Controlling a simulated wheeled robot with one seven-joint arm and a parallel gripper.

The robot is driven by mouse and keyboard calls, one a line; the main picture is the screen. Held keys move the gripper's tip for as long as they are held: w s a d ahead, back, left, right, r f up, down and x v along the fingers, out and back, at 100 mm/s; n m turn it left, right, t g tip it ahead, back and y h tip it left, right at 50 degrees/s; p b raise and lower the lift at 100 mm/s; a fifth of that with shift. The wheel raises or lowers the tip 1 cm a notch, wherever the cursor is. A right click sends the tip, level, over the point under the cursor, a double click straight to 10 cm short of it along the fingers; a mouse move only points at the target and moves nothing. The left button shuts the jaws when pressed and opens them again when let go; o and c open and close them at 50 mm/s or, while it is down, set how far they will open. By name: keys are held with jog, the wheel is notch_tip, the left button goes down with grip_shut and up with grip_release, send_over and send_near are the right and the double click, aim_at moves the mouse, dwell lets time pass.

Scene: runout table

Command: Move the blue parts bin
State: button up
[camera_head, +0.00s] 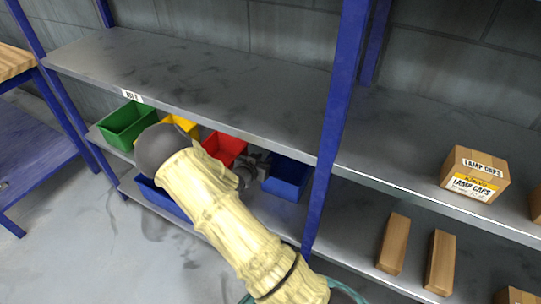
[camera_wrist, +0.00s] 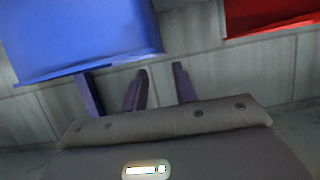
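One blue bin (camera_head: 288,178) stands on the middle shelf beside the blue post, right of the red bin (camera_head: 224,146). Another blue bin or box (camera_head: 160,198) shows lower left, partly hidden by my arm. My gripper (camera_head: 252,168) is dark grey and shows between the red bin and the right blue bin, partly hidden by my pale-sleeved arm. In the wrist view, my gripper (camera_wrist: 160,70) has its fingers apart with only grey wall between them. A blue bin (camera_wrist: 80,38) fills the upper left there, beyond the fingers; whether one finger touches it I cannot tell.
A green bin (camera_head: 127,124) and a yellow bin (camera_head: 182,125) stand left of the red bin. The upper shelf (camera_head: 200,75) is close above. A blue post (camera_head: 335,125) stands right of the bins. Cartons (camera_head: 475,174) sit in the right bay.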

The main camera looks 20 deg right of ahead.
jog(key=x, duration=0.7)
jog(key=shift+b, duration=0.35)
jog(key=shift+s, duration=0.1)
jog(key=shift+c, duration=0.9)
jog(key=shift+a, duration=0.1)
grip_shut()
